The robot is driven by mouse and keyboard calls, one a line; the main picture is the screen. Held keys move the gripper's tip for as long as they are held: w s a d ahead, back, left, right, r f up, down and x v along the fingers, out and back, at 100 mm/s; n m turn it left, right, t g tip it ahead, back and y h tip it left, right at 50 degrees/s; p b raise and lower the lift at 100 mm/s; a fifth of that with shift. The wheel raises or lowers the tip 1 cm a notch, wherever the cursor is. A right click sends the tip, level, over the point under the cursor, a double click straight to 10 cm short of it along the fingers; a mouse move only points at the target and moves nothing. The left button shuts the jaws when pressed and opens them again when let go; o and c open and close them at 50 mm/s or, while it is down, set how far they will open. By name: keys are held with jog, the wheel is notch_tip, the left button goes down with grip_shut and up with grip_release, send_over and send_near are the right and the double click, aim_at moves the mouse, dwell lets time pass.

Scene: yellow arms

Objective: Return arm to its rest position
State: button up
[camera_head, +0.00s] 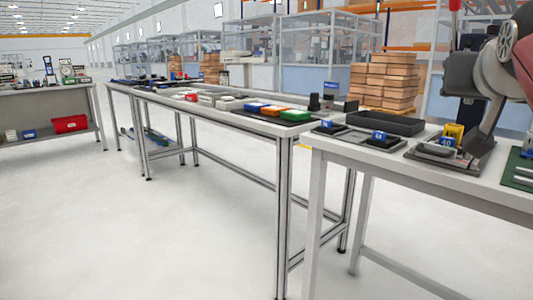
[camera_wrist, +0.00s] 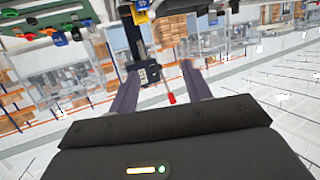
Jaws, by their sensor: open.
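My gripper (camera_wrist: 160,80) shows in the wrist view with its two dark fingers spread apart. In the head view an arm with grey and dark red links (camera_head: 495,72) comes in at the right edge, over the right bench. Fingertips cannot be made out there.
The middle bench (camera_head: 262,128) holds several coloured boxes. A red bin (camera_head: 70,124) sits on the left bench's shelf. The floor (camera_head: 150,235) in front is clear.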

jog(key=s+a+f+n+g+y, duration=0.1)
jog(key=a+f, duration=0.4)
jog(key=f, duration=0.7)
jog(key=s+a+f+n+g+y, duration=0.2)
jog(key=s+a+f+g+y, duration=0.1)
jog(key=f, duration=1)
jog(key=s+a+f+n+g+y, duration=0.2)
jog(key=s+a+f, duration=0.5)
jog(key=f, duration=0.6)
jog(key=shift+s+a+g, duration=0.2)
jog(key=shift+a+g, duration=0.4)
jog(key=shift+g, duration=0.3)
